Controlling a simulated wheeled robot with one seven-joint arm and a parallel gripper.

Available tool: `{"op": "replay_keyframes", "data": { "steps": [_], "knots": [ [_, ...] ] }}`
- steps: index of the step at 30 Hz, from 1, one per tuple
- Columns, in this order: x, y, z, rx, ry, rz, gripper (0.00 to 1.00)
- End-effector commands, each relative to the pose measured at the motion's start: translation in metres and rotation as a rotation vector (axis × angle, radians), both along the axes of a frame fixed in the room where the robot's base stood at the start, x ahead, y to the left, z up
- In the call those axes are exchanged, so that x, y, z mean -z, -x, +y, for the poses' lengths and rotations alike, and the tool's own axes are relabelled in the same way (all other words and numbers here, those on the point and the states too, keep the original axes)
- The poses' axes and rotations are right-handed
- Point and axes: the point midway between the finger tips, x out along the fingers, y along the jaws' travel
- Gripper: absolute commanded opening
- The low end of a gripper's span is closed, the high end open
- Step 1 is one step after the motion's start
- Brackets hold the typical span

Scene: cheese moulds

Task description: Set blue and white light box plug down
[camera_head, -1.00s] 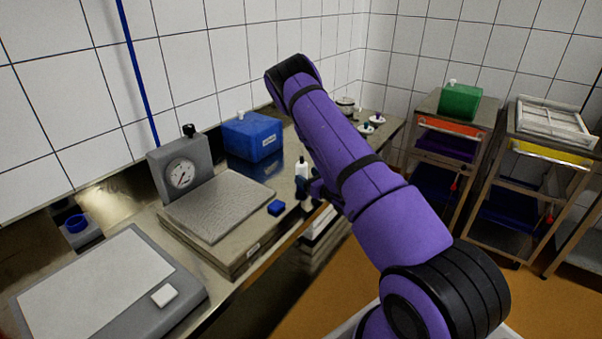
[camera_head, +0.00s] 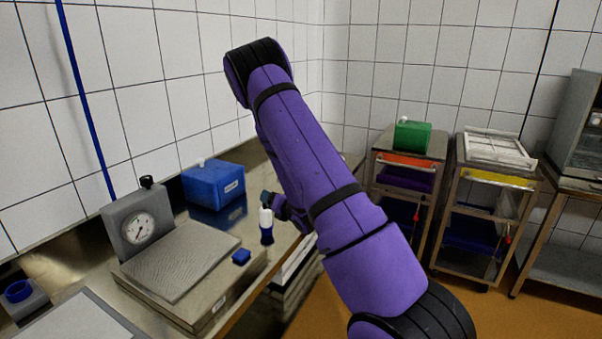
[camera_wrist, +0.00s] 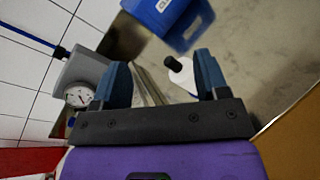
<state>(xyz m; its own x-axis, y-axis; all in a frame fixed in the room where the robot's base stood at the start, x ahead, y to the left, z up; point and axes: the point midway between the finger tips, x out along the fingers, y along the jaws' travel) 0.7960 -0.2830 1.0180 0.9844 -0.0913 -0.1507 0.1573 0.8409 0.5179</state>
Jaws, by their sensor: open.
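A small upright piece with a white upper part and a dark blue lower part, which I take to be the blue and white plug (camera_head: 266,219), stands on the steel counter right of the scale. In the wrist view a white piece with a dark knob (camera_wrist: 184,77) shows beyond and between the fingers, nearer the right one. My gripper (camera_head: 276,202) is open, just above and beside the plug in the head view. In the wrist view both fingers of my gripper (camera_wrist: 163,75) stand wide apart with nothing gripped between them.
A dial scale (camera_head: 140,229) with a ribbed plate stands left, a small blue block (camera_head: 241,257) at its edge. A blue box (camera_head: 213,185) with a white label stands behind, by the tiled wall. Shelved carts (camera_head: 408,160) stand at right.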

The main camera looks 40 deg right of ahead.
Motion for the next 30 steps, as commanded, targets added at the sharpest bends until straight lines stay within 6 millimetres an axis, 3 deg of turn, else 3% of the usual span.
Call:
{"op": "replay_keyframes", "data": {
  "steps": [1, 7, 14, 23, 30],
  "knots": [
    [-0.018, -0.004, 0.003, 0.029, -0.069, 0.005, 0.68],
    [-0.071, -0.005, 0.017, 0.163, -0.386, 0.055, 0.68],
    [-0.130, 0.012, 0.042, 0.319, -0.749, 0.106, 0.68],
    [-0.199, 0.062, 0.083, 0.535, -1.202, 0.170, 0.68],
    [-0.244, 0.124, 0.121, 0.734, -1.526, 0.224, 0.68]
  ]
}}
